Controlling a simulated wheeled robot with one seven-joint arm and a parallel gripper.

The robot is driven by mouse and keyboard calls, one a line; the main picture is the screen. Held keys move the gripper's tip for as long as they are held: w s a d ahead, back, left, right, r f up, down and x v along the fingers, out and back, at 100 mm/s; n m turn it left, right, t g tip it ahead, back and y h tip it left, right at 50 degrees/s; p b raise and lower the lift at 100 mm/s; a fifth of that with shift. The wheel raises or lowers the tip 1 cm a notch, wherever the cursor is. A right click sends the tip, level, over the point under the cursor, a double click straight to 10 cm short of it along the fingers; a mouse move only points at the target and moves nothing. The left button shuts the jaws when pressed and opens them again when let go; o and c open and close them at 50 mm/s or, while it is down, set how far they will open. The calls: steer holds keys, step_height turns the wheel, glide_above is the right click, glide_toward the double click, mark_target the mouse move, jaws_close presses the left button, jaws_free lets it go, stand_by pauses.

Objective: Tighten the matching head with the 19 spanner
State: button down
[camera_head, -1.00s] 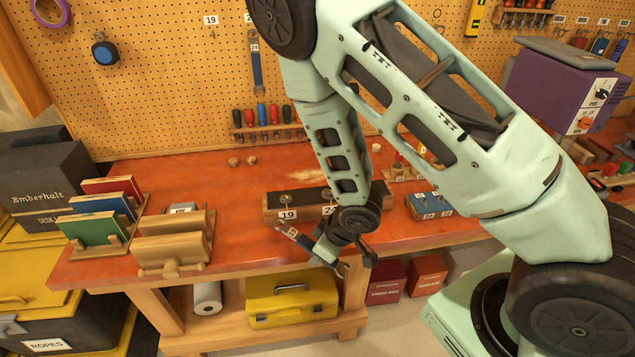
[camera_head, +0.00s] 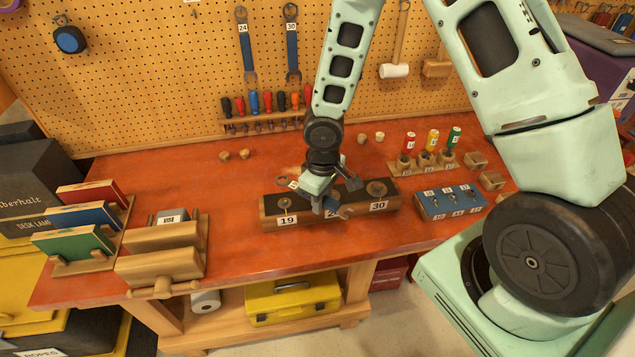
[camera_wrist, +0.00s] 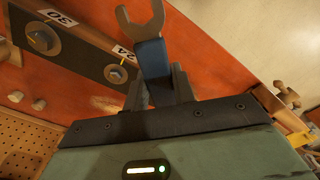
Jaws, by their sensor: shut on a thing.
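My gripper (camera_head: 320,190) is shut on a blue-handled spanner (camera_head: 333,205), above the middle of the wooden block (camera_head: 268,224). In the wrist view the spanner's open steel jaw (camera_wrist: 141,18) points away from my fingers. Its ring end shows to the left of my gripper in the head view; the tag near it is unreadable. The block bears heads labelled 19, 24 and 30. The 19 head (camera_head: 285,203) is left of my gripper. The 30 head (camera_head: 376,188) is to the right. The 24 head (camera_wrist: 117,74) shows in the wrist view; my gripper mostly covers it in the head view.
Spanners 24 (camera_head: 247,50) and 30 (camera_head: 292,45) hang on the pegboard. A wooden vise (camera_head: 160,262) and book rack stand at the left. A blue box (camera_head: 450,203) and a rack of coloured-handled tools stand right of the block.

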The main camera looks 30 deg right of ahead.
steer(key=shift+w+d, duration=0.1)
steer(key=shift+w, duration=0.15)
step_height(320, 180, down, 7)
steer(key=b, duration=0.6)
steer(key=shift+f+b, duration=0.75)
steer(key=shift+b, duration=0.15)
stand_by(0.8)
